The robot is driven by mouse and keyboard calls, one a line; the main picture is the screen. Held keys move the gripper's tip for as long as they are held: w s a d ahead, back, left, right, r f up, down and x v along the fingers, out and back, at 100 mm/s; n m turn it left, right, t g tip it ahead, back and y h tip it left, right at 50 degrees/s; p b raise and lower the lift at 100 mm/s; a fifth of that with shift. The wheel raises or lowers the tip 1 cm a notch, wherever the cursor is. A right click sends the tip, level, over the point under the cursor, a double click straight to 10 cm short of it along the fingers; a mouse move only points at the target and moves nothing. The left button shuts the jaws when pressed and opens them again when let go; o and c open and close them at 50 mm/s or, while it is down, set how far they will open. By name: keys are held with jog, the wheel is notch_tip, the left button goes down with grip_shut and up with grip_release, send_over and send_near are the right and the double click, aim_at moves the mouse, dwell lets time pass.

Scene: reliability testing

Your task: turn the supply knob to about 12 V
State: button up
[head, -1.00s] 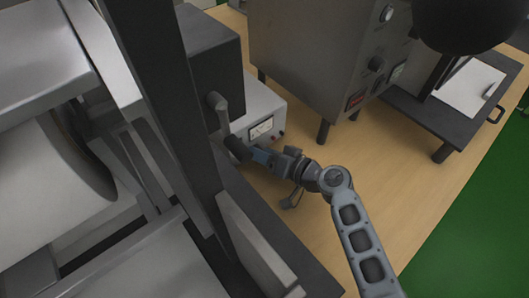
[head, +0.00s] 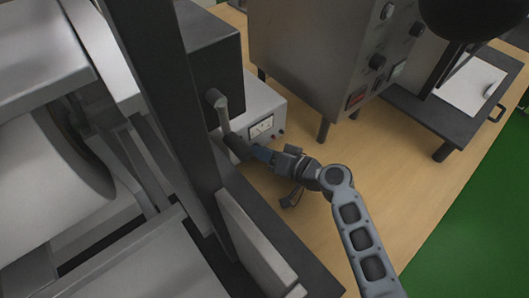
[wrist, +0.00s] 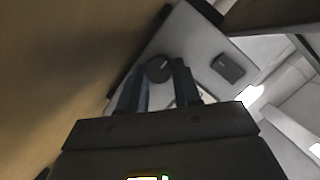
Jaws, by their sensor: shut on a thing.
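The power supply is a light grey box (head: 258,103) with a white meter (head: 261,127) on its front, left of centre in the head view. In the wrist view its front panel (wrist: 205,45) shows a round dark knob (wrist: 159,68) with a light pointer line towards the upper right. My gripper (wrist: 157,80) is shut on the knob, one finger on each side. In the head view my gripper (head: 250,152) is at the supply's front, and the knob is hidden there. The meter is partly covered by my fingers in the wrist view, and its reading is too small to tell.
A dark box (head: 208,60) with a grey handle stands close left of the supply. A large grey cabinet (head: 305,55) on legs stands to the right. A dark upright post (head: 160,100) is at left.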

jog(key=shift+w+d+f+m+y+b, duration=0.1)
jog(key=shift+f+m+y+b, duration=0.25)
jog(key=shift+m+b, duration=0.55)
jog(key=shift+m+y+b, duration=0.35)
jog(key=shift+m+b, duration=0.05)
jog(key=shift+b, duration=0.55)
jog(key=shift+r+m, duration=0.2)
jog(key=shift+m, duration=0.1)
jog(key=o, duration=1.1)
jog(key=shift+c, duration=0.2)
jog(key=shift+b+v, duration=0.4)
jog(key=shift+v, duration=3.5)
jog(key=shift+w+d, duration=0.1)
